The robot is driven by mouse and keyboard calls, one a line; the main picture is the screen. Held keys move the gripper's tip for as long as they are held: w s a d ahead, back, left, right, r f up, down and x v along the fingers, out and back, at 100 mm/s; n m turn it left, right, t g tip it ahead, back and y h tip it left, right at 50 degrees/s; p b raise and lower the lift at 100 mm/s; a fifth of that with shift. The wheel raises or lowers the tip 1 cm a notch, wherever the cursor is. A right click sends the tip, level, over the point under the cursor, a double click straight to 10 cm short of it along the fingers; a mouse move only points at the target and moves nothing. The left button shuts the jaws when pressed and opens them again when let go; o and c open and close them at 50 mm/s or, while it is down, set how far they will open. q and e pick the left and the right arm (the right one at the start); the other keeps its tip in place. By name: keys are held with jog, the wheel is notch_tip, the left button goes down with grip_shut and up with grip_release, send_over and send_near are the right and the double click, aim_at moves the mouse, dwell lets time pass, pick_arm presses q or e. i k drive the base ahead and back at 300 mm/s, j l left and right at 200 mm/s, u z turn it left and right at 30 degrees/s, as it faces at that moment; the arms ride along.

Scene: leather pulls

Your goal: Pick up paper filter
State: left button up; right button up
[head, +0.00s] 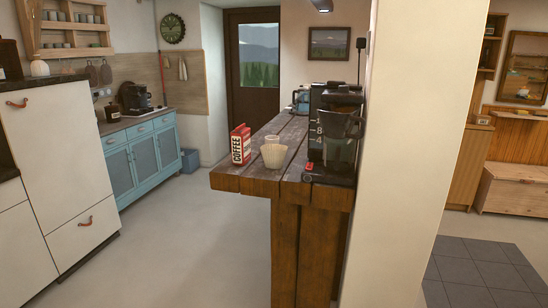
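A cream pleated paper filter (274,157) stands on the near end of the dark wooden counter (240,180), in front of a small clear cup or glass (272,140). It is between a red coffee package and a black coffee maker. Neither of my grippers shows in the head view.
The red and white coffee package (240,144) stands left of the filter. The black coffee maker (340,130) with a glass jug is close on its right. A white pillar (405,150) borders the counter's right side. White cabinets (60,190) stand at left, with open floor (180,250) between.

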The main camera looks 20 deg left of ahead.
aim_at(273, 155)
jog(key=i+j, duration=0.2)
jog(key=j, duration=0.2)
jog(key=i+j, duration=0.2)
jog(key=j, duration=0.2)
jog(key=i+j, duration=0.2)
jog(key=j, duration=0.2)
jog(key=i+j, duration=0.2)
jog(key=j, duration=0.2)
jog(key=i+j+z, duration=0.1)
jog(key=j, duration=0.25)
jog(key=i+j, duration=0.3)
jog(key=j, duration=0.15)
